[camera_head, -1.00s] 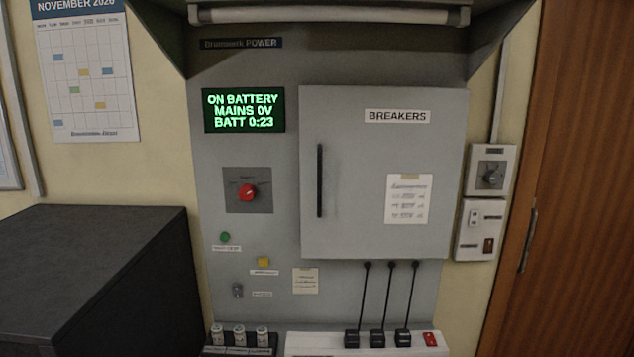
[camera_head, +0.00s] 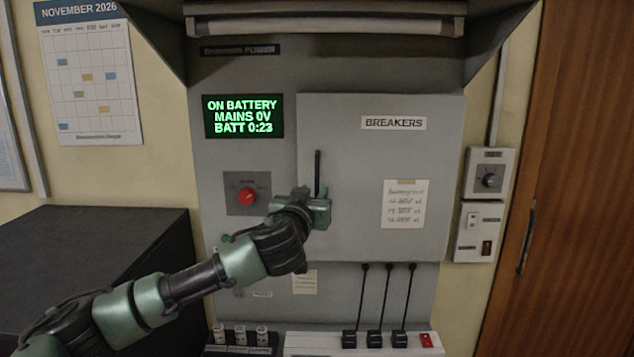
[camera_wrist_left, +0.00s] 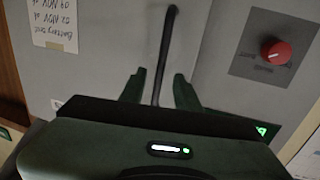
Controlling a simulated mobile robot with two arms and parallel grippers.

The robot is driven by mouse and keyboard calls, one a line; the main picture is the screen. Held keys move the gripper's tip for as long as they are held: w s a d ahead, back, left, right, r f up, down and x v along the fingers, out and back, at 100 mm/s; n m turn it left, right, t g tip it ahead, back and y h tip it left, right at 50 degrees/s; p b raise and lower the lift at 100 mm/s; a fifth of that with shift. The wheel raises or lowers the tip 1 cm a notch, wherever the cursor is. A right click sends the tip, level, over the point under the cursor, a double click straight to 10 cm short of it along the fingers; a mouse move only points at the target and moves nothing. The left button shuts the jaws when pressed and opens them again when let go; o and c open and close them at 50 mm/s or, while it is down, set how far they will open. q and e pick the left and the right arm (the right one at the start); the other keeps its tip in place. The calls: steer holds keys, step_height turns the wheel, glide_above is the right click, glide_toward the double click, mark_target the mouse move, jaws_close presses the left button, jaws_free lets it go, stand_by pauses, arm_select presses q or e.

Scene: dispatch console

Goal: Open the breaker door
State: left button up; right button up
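The breaker door (camera_head: 345,230) is a grey panel labelled BREAKERS, and it looks closed against the cabinet. Its handle (camera_head: 318,172) is a thin black vertical bar near the door's left edge. My left gripper (camera_head: 322,200) is at the lower part of the handle and hides it there. In the left wrist view the handle (camera_wrist_left: 165,55) runs between the two fingers of my left gripper (camera_wrist_left: 157,88), with a gap on both sides. The fingers are open. My right gripper is not in view.
A red knob (camera_head: 246,196) is left of the door, beside my left wrist; it also shows in the left wrist view (camera_wrist_left: 276,52). A green screen (camera_head: 243,116) sits above it. Several plugs with cords (camera_head: 376,338) stand below the door. A black cabinet (camera_head: 95,260) is at left.

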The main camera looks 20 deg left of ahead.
mark_target(316, 189)
arm_select(q)
steer(key=shift+w+a+p, duration=0.15)
steer(key=shift+w+p, duration=0.65)
steer(key=shift+w, duration=1.15)
jaws_close()
